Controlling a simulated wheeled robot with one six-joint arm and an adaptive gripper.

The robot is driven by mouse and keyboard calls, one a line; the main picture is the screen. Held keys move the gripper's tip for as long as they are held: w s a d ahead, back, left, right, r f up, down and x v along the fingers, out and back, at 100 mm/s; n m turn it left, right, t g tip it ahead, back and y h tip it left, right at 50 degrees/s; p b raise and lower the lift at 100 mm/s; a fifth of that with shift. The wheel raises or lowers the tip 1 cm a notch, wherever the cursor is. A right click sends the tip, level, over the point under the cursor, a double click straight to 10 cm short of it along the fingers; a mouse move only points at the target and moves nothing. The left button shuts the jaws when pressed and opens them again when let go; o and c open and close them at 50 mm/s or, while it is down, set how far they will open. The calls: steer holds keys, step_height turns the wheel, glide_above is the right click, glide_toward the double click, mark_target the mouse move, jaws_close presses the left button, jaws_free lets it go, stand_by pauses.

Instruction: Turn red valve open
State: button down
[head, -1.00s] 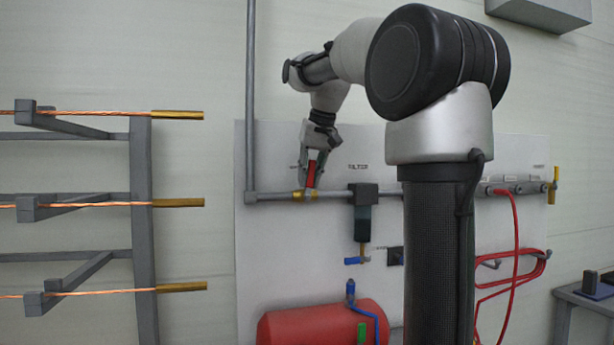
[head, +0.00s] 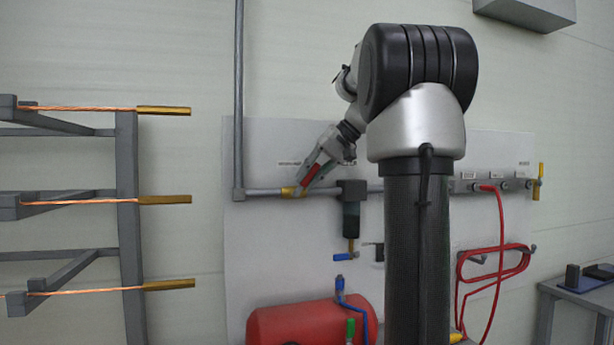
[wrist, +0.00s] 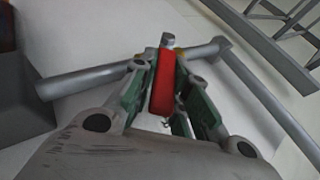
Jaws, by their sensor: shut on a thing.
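The red valve handle (head: 312,176) belongs to a brass valve (head: 290,192) on the grey horizontal pipe in the head view. The handle tilts up and to the right from the valve. My gripper (head: 311,178) is shut on the handle, coming from the upper right. In the wrist view the red handle (wrist: 163,84) stands between the green-padded fingers of my gripper (wrist: 160,95). The grey pipe (wrist: 95,80) runs behind it.
A dark filter unit (head: 351,208) hangs from the pipe just right of the valve. A vertical pipe (head: 239,95) rises at the left. A red tank (head: 305,322) lies below. A red hose (head: 495,262) hangs at right. Racks with copper wires (head: 127,215) stand at left.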

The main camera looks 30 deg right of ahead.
stand_by(0.3)
steer(key=c, duration=1.4)
jaws_free()
